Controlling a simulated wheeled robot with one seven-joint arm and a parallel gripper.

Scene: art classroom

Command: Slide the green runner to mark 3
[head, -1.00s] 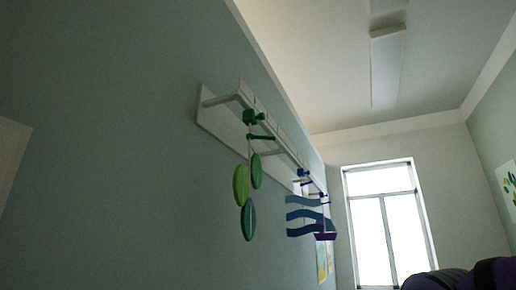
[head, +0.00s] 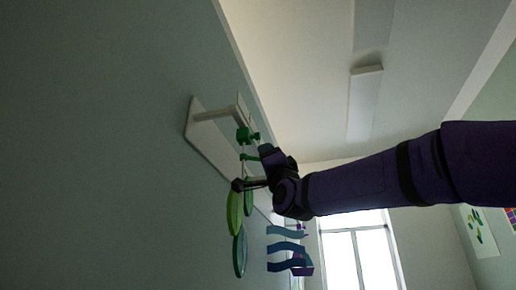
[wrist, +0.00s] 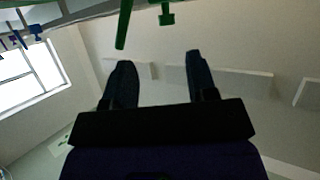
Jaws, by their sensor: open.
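The green runner (head: 244,136) sits on a pale wall rail (head: 217,114), near its close end. Green leaf shapes (head: 234,212) hang below it. My gripper (head: 250,168) is open beside the hanging part, just below the runner. In the wrist view, my two dark fingers (wrist: 158,62) are apart with nothing between them. A long green bar (wrist: 124,24) and a small green T-shaped piece (wrist: 167,13) show above the fingertips there, apart from them. I cannot read the rail's marks, and my arm hides much of the rail.
Blue wave shapes (head: 287,232) and a purple boat shape (head: 303,269) hang farther along the rail. Blue parts (wrist: 14,41) show at upper left in the wrist view. The wall (head: 90,150) runs close along the left. A window (head: 360,255) is at the far end.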

